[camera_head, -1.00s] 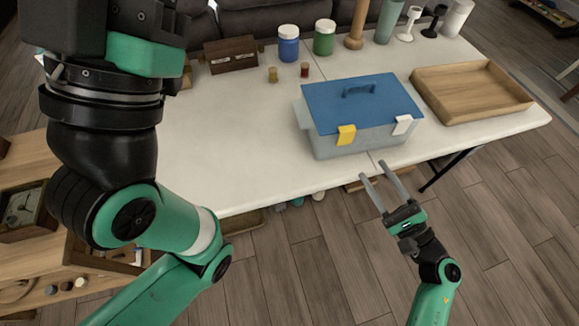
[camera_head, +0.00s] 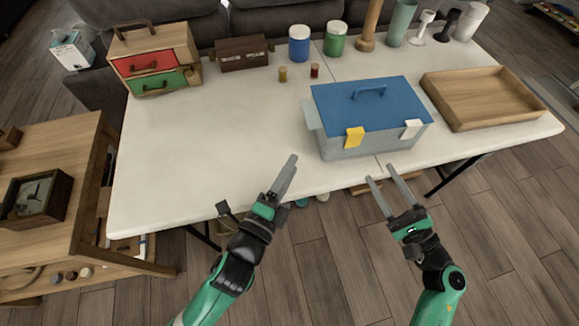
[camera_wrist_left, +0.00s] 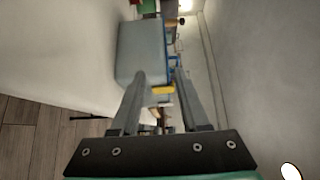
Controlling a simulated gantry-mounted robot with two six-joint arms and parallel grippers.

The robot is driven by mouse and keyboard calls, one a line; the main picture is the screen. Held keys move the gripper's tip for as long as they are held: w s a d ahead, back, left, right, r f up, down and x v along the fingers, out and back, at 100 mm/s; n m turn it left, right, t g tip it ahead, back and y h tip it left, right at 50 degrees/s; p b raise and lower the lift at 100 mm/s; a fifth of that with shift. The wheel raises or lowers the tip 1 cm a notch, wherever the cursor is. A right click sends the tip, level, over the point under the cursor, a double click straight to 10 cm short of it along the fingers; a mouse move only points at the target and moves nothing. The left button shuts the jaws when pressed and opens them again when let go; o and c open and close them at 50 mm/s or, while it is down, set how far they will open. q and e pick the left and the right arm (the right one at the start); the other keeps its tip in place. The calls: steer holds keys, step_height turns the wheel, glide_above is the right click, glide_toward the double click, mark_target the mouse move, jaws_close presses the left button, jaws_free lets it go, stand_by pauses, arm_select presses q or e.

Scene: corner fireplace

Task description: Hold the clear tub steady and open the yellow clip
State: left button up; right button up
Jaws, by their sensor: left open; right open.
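The clear tub (camera_head: 345,152) stands on the white table with its blue lid (camera_head: 352,107) on, handle on top. The yellow clip (camera_head: 354,137) is on its front left and a white clip (camera_head: 411,129) on its front right. In the left wrist view the tub (camera_wrist_left: 143,50) and yellow clip (camera_wrist_left: 163,90) show beyond the fingers. My left gripper (camera_head: 288,173) is open and empty at the table's front edge, left of the tub and apart from it. My right gripper (camera_head: 380,182) is open and empty in front of the tub, beyond the table edge.
A wooden tray (camera_head: 482,97) lies right of the tub. Blue (camera_head: 299,43) and green (camera_head: 335,39) jars and two small bottles stand behind it. A small drawer chest (camera_head: 153,60) is at the back left. The table's left front is clear.

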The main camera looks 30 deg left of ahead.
mark_target(313, 129)
arm_select(q)
steer(key=w, duration=1.1)
steer(key=shift+w+a+r, duration=0.1)
steer(key=shift+w+a, duration=0.25)
steer(key=shift+w, duration=0.05)
jaws_close()
stand_by(0.8)
